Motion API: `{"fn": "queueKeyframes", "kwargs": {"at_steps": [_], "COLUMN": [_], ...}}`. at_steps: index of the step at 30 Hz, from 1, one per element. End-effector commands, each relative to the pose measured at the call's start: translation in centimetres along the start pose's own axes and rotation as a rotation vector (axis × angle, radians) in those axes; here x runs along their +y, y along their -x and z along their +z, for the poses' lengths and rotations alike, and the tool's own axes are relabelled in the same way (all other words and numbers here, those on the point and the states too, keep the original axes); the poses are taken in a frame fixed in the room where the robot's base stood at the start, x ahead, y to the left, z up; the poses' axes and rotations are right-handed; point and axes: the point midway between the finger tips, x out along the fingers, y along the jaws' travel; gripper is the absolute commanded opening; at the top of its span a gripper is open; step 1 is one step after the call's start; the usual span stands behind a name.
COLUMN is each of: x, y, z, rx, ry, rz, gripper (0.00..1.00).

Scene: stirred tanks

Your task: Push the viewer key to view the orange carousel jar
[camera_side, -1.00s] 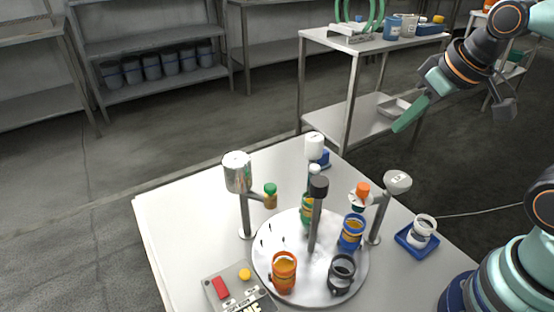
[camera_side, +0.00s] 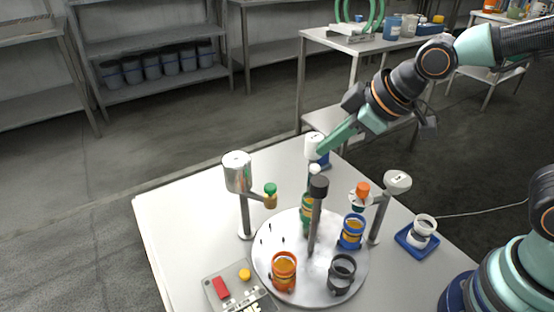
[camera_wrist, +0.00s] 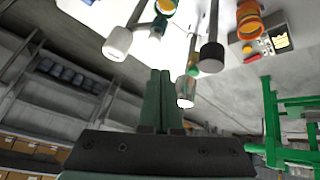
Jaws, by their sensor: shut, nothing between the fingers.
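The orange carousel jar (camera_side: 284,272) stands upright at the front left of the round pale carousel (camera_side: 310,293). It also shows near the top of the wrist view (camera_wrist: 250,24). A grey control box (camera_side: 238,296) with a red key (camera_side: 221,288) and a yellow button (camera_side: 244,275) sits left of the carousel, partly cut off by the picture's bottom edge. In the wrist view the box (camera_wrist: 266,46) is at the upper right. My gripper (camera_side: 322,151) is shut and empty, high over the table's back, near a white stirrer head (camera_side: 312,144) and far from the box.
A dark-topped post (camera_side: 319,188) rises at the carousel's middle. A silver head (camera_side: 237,172) and a pale head (camera_side: 397,182) stand on posts around it. Blue (camera_side: 351,233), green (camera_side: 306,211) and dark grey (camera_side: 342,270) jars share the carousel. A white jar (camera_side: 422,229) stands in a blue tray.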

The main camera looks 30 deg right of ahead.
Motion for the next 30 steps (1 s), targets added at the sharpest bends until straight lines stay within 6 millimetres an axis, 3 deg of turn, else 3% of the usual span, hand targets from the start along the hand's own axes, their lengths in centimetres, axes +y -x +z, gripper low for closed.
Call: {"fn": "queueKeyframes", "kwargs": {"at_steps": [1, 9, 15, 20, 30], "x": [-2.2, -12.1, -16.8, -18.0, -18.0], "y": [-1.2, -5.0, -5.9, -6.1, -6.1], "z": [-0.9, -4.2, -4.7, -4.8, -4.8], "rx": [0.022, 0.188, 0.273, 0.299, 0.3], "ry": [0.098, 0.523, 0.698, 0.745, 0.745], "rz": [-0.032, -0.131, -0.165, -0.172, -0.171], "gripper": [0.0, 0.0, 0.0, 0.0, 0.0]}}
